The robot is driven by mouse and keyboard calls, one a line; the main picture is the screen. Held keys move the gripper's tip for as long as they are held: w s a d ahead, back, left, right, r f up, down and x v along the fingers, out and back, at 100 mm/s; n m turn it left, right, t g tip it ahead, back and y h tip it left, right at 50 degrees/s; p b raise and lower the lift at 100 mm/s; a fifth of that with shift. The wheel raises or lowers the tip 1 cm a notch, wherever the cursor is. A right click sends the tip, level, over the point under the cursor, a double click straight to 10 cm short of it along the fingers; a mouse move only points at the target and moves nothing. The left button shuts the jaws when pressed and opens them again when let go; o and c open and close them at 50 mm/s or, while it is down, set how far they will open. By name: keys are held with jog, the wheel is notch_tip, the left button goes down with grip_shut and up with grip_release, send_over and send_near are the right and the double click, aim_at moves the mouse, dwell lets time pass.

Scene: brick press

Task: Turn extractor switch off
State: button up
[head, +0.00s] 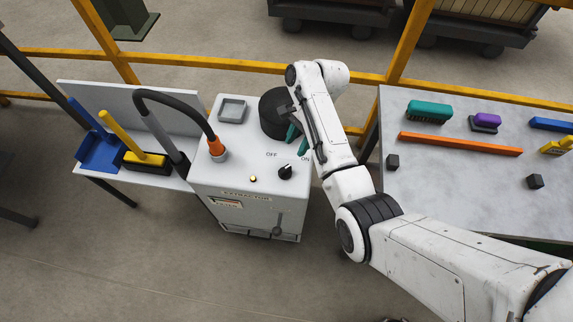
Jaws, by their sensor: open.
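The extractor (250,200) is a white cabinet in the middle of the head view. Its switch (286,172) is a small black knob on the top near the front right, between the printed words OFF at left and ON at right. The knob looks turned toward the ON side, but it is small. My gripper (297,140) has teal fingertips and is open and empty. It is above the cabinet top, just behind the knob in the picture and apart from it. My arm hides part of the cabinet's right side.
A black hose with an orange collar (217,147) rises from the cabinet's left. A black cylinder (275,113) and a grey tray (232,109) are at the back of the top. A yellow button (253,179) is left of the knob. A grey table (450,190) with brushes stands at right.

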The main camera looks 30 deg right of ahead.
aim_at(286, 168)
jog(key=x, duration=1)
jog(key=shift+f, duration=0.25)
jog(key=shift+s, duration=0.1)
grip_shut()
